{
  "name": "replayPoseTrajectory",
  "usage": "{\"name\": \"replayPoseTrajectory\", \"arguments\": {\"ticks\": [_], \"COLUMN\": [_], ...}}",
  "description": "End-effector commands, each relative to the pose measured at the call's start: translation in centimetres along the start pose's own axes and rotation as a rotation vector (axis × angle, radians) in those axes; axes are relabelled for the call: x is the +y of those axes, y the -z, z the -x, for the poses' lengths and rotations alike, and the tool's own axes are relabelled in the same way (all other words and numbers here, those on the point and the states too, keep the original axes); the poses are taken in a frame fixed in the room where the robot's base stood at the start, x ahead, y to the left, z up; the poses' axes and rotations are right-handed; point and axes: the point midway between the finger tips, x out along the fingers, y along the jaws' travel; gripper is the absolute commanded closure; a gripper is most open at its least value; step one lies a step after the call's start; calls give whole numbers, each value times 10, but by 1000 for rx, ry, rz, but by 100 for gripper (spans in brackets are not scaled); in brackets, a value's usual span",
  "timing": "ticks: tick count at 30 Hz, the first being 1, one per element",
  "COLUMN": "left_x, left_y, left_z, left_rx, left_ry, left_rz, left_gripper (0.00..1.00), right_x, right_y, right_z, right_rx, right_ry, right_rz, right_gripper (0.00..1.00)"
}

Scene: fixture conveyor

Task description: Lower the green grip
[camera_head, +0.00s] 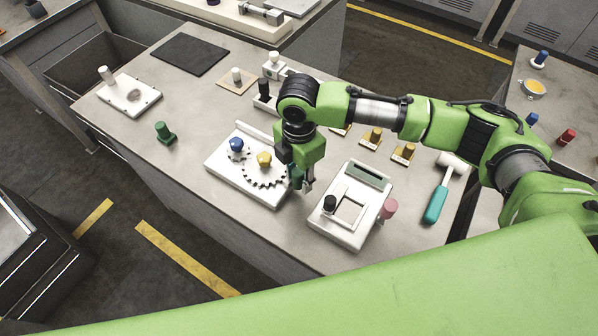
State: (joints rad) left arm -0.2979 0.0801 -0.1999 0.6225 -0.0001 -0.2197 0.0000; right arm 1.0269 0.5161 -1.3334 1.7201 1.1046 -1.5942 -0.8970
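A green grip (163,130) with a green foot stands upright on the left part of the grey workbench. My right gripper (304,184) points down over the middle of the bench, well to the right of that grip. It is between a white gear board (222,170) and a white device with a dark display (345,235). A small dark green piece (296,174) shows right at the gripper's fingers, partly hidden. I cannot tell whether the fingers are closed on it. My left gripper is out of view.
The gear board carries a blue knob (236,145) and a yellow knob (264,159). A teal-handled mallet (437,202) lies at the right. A black mat (190,55) and a white plate with a peg (120,98) are on the left. The bench around the standing green grip is clear.

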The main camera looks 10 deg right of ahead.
Motion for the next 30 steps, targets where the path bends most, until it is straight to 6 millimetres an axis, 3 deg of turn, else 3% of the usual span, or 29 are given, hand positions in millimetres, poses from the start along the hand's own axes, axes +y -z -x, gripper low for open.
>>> {"name": "replayPoseTrajectory", "arguments": {"ticks": [10,14,24,30], "left_x": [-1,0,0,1], "left_y": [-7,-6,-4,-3], "left_z": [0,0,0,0], "left_rx": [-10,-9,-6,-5], "left_ry": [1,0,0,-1], "left_rz": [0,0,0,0], "left_gripper": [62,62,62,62], "right_x": [1,2,3,3], "right_y": [0,-1,0,0], "right_z": [2,13,82,111], "right_rx": [0,0,0,0], "right_ry": [-3,-5,-6,-4], "right_rz": [-1,-1,0,-1], "right_gripper": [62,62,62,62]}}
